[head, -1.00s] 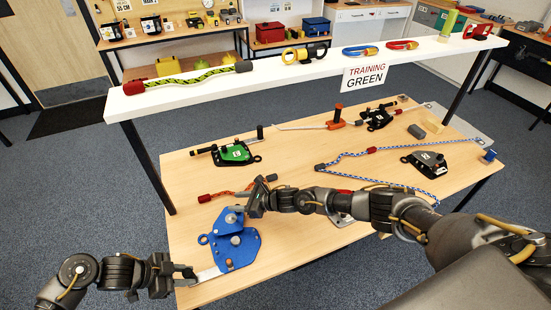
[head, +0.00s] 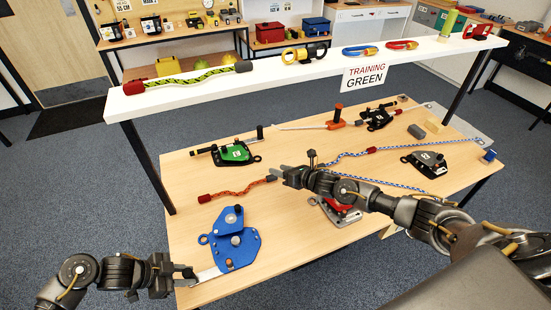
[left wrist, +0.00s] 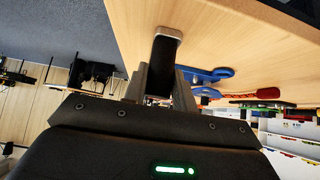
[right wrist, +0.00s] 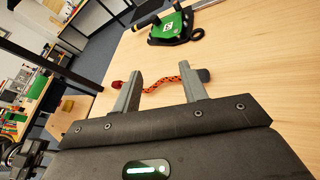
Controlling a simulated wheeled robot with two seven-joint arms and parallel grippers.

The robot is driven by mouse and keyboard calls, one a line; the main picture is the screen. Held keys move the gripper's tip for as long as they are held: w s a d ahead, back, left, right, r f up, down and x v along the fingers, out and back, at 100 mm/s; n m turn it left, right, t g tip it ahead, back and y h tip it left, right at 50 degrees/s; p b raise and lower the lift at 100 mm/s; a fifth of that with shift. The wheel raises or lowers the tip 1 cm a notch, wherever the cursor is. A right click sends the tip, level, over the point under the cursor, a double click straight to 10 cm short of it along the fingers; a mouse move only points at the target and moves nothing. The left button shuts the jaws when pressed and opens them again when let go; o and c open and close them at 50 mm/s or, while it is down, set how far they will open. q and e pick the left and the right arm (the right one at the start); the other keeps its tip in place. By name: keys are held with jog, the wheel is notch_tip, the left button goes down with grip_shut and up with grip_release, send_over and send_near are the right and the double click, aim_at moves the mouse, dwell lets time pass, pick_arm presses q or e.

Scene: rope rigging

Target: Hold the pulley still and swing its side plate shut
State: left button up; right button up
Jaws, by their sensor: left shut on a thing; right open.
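The blue pulley (head: 240,252) lies near the table's front left; part of it also shows in the left wrist view (left wrist: 208,74). My left gripper (head: 190,274) is shut at that strip's dark end, also between the fingers in the left wrist view (left wrist: 164,55). My right gripper (head: 279,173) is open and empty, behind and right of the pulley, apart from it.
An orange rope (head: 240,191) lies below and beside my right gripper. A green-marked device (head: 236,153), a grey-and-red device (head: 338,210) and a blue-white rope (head: 385,183) lie farther off. A white raised shelf (head: 300,66) spans the table's back.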

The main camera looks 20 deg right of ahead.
jog(key=w+d+r+m+t+h, duration=0.1)
jog(key=d+m+h, duration=0.2)
jog(key=d+m, duration=0.2)
jog(key=d, duration=0.3)
jog(key=shift+d, duration=0.4)
jog(key=shift+w+r, duration=0.1)
